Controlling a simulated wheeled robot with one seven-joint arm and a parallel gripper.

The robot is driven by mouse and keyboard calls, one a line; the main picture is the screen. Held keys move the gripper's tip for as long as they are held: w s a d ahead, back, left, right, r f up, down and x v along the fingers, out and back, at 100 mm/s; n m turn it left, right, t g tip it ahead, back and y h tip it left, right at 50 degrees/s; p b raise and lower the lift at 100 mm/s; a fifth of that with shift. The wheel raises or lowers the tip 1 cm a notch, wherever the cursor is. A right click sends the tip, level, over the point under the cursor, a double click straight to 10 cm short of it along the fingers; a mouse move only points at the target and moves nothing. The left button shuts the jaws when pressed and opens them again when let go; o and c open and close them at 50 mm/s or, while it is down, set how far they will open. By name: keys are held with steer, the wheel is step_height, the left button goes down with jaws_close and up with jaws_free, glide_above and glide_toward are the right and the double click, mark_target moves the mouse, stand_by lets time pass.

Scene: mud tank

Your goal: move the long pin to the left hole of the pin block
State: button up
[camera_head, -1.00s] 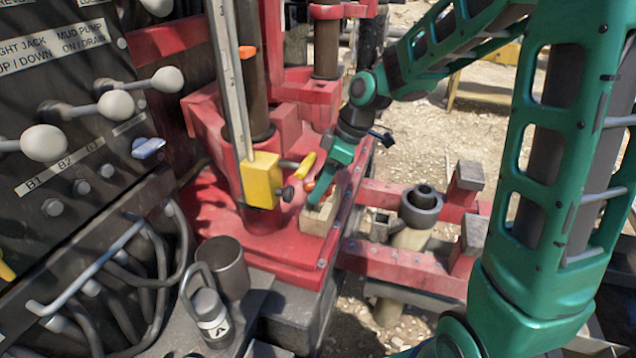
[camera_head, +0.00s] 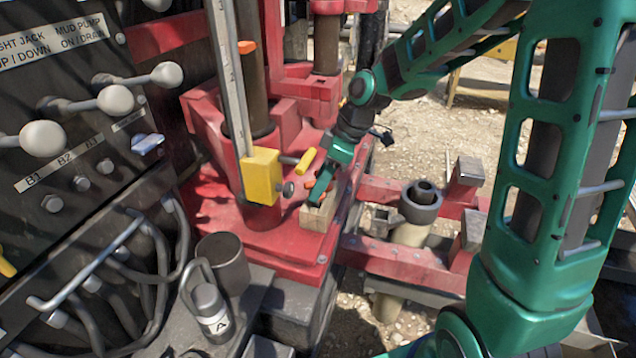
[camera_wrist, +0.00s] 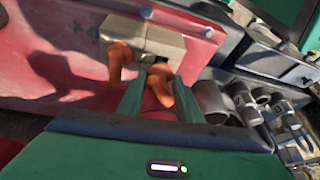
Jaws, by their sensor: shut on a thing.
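The pin block (camera_wrist: 146,38), a pale beige block, sits on the red deck; it also shows in the head view (camera_head: 316,216), partly behind my gripper (camera_head: 318,188). In the wrist view one orange pin (camera_wrist: 119,62) stands at the block's left part, outside my fingers. A second orange pin (camera_wrist: 161,86) is between the fingers of my gripper (camera_wrist: 159,100), which is shut on it. This held pin is tilted, beside a dark opening in the block. I cannot tell whether its lower end is in a hole, nor which pin is longer.
A yellow clamp box (camera_head: 261,177) with a yellow handle (camera_head: 305,161) stands close left of my gripper. A grey cup (camera_head: 223,261) and a canister marked A (camera_head: 211,310) stand at the front. Red beams and a grey pipe (camera_head: 421,203) lie to the right.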

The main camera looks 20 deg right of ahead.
steer(key=shift+f, duration=0.2)
steer(key=o, duration=1.2)
steer(key=v, duration=1)
steer(key=shift+d+r, duration=0.15)
steer(key=shift+r, duration=0.15)
steer(key=s+d+f+m+h, duration=0.1)
steer(key=s+d+m, duration=0.4)
steer(key=s, duration=0.4)
steer(key=s+d+f+m+g+h, duration=0.1)
steer(key=s+d+f+m, duration=0.1)
steer(key=s+d+m, duration=0.4)
steer(key=s+d+f+m+h, duration=0.1)
steer(key=s+d+m, duration=0.5)
steer(key=s, duration=0.6)
steer(key=shift+s+f+m+g+h, duration=0.1)
steer(key=shift+f+m+g+h, duration=0.15)
steer(key=shift+m+h, duration=0.5)
